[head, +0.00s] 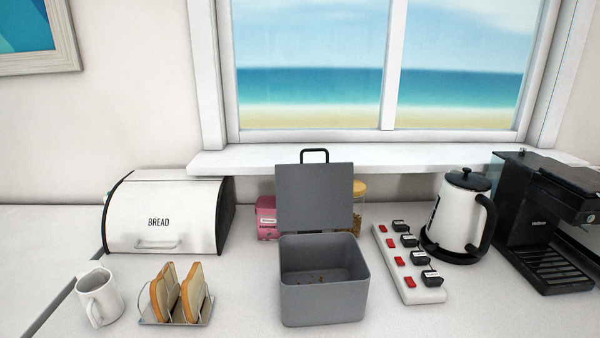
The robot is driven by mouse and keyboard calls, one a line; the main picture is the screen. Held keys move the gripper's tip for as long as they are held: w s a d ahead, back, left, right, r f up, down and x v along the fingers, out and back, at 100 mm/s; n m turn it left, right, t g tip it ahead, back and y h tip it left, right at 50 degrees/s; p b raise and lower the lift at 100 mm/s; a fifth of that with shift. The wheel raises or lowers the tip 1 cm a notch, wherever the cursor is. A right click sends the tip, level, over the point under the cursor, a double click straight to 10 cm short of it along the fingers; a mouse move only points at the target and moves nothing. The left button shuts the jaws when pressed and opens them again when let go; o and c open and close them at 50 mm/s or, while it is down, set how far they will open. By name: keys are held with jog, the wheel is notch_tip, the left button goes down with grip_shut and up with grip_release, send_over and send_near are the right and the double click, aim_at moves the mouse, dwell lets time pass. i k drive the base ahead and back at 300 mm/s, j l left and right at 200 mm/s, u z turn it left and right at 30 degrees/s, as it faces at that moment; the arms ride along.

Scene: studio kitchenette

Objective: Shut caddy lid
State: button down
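A grey square caddy (324,304) stands on the counter near the middle of the head view. Its grey lid (314,197) is hinged at the back and stands raised, roughly upright. A black loop handle (315,151) shows at the lid's top edge. The caddy's inside is visible, with a few small reddish bits on the floor of it. My gripper is not in view.
Left of the caddy are a toast rack (178,317) with bread, a white mug (100,298) and a bread bin (168,217). Right are a power strip (392,257) with plugs, a kettle (456,222) and a coffee machine (545,215). A pink box (266,219) and a jar (359,206) stand behind the lid.

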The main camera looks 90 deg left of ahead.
aim_at(309, 196)
jog(key=k+l+u, duration=0.15)
jog(key=l+u, duration=0.35)
jog(key=k+l+u, duration=0.2)
jog(key=u, duration=2.15)
jog(key=k+u, duration=0.1)
jog(key=k, duration=0.1)
